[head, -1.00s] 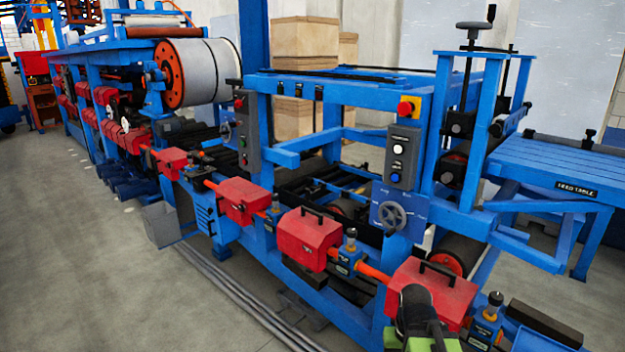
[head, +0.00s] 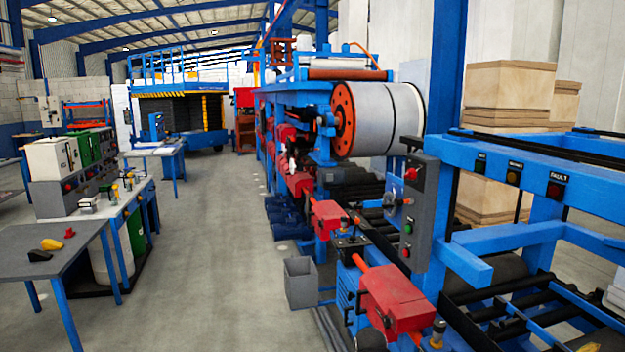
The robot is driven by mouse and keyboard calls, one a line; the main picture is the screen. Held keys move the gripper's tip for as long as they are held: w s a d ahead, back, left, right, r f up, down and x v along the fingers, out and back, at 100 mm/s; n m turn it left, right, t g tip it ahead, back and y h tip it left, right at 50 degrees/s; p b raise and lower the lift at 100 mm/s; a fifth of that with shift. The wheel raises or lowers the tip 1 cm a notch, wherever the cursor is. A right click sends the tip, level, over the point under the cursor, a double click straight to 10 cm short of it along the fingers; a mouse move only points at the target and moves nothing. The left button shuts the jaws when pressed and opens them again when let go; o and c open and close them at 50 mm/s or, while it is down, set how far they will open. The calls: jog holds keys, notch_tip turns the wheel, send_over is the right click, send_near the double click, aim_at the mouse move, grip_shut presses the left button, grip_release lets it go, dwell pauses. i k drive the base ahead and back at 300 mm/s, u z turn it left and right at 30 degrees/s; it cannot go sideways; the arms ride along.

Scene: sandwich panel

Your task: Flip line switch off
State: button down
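A grey control box (head: 418,208) hangs on a blue post of the machine, right of centre in the head view. It carries a red knob (head: 411,174) near the top, a red and a green button lower down, and a dark handle with a pale disc (head: 393,201) at its left side. I cannot read any label on it, so I cannot tell which control is the line switch or how it is set. My gripper is not in view.
Red covers (head: 392,300) and a grey bin (head: 300,283) line the machine's near side. A clear floor aisle (head: 220,230) runs ahead. A grey table (head: 45,250) and a bench with several machine boxes stand at left. Small indicator panels (head: 514,172) sit on the right beam.

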aim_at(412, 174)
jog(key=u, duration=0.6)
jog(key=i, duration=1.25)
jog(key=u, duration=0.9)
jog(key=i, duration=0.55)
jog(key=z, duration=0.15)
jog(key=k, duration=0.55)
jog(key=u, duration=0.05)
